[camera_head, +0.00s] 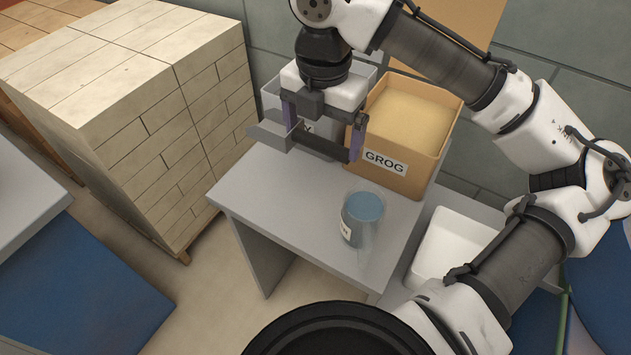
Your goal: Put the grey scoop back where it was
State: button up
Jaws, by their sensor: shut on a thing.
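The grey scoop (270,134) is held in front of the bins, above the back part of the grey table (300,205). Its open grey pan points left and its dark handle runs right. My gripper (324,128), with purple-grey fingers, points down and is shut on the scoop. The exact contact at the handle is hard to make out. Behind the gripper stands a pale grey bin (270,98), mostly hidden, its label partly covered. To its right is a tan bin (425,150) labelled GROG, filled with sandy powder.
A clear beaker with blue contents (362,212) stands near the table's front right. A white tub (455,245) is right of the table. A tall stack of pale bricks (150,110) stands left. The table's front left is clear.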

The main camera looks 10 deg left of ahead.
notch_tip(320, 180, down, 13)
jog(key=shift+f+b, duration=0.2)
jog(key=shift+b, duration=0.45)
jog(key=shift+f, duration=0.1)
jog(key=o, duration=0.6)
notch_tip(320, 180, up, 12)
jog(key=shift+r+p, duration=0.15)
jog(key=shift+p, duration=0.5)
